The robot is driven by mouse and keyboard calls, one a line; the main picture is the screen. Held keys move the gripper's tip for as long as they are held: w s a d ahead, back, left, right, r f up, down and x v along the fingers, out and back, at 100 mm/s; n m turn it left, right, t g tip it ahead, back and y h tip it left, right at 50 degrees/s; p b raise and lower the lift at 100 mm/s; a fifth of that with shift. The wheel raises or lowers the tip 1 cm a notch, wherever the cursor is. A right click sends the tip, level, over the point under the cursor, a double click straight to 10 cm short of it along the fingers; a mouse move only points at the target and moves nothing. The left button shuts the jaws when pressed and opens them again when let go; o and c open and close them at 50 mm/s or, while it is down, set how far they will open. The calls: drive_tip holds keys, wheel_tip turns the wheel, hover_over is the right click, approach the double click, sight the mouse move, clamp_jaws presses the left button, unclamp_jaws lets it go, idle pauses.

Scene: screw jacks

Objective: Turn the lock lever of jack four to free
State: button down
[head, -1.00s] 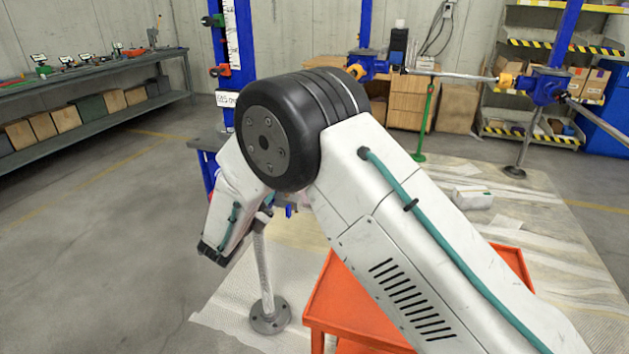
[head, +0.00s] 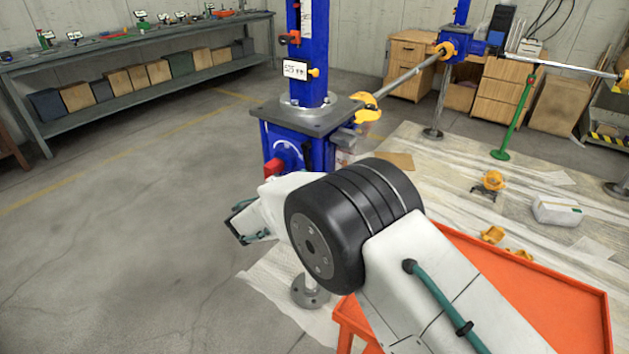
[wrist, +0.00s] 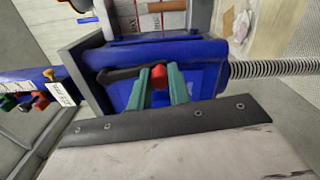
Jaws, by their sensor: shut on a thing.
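A blue jack (head: 308,105) with a grey square plate (head: 315,118) stands at the centre of the head view. Its label is too small to read surely. In the wrist view its blue housing (wrist: 205,65) lies sideways, with a black lever (wrist: 120,73) ending in a red knob (wrist: 159,77). My gripper (wrist: 159,84) has green fingers on both sides of this knob and is shut on it.
An orange cart (head: 530,285) stands close at right, beside my arm. Yellow parts (head: 492,182) and a white package (head: 557,210) lie on the floor sheet. A rod (head: 405,78) runs from the jack to another one behind. The floor at left is clear.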

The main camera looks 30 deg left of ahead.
drive_tip(key=shift+a+f+m, duration=0.15)
drive_tip(key=shift+a+m, duration=0.6)
drive_tip(key=shift+m, duration=0.15)
drive_tip(key=c, duration=1.3)
unclamp_jaws()
drive_tip(key=s, duration=0.7)
drive_tip(key=shift+s+a, duration=0.35)
drive_tip(key=shift+a, duration=0.1)
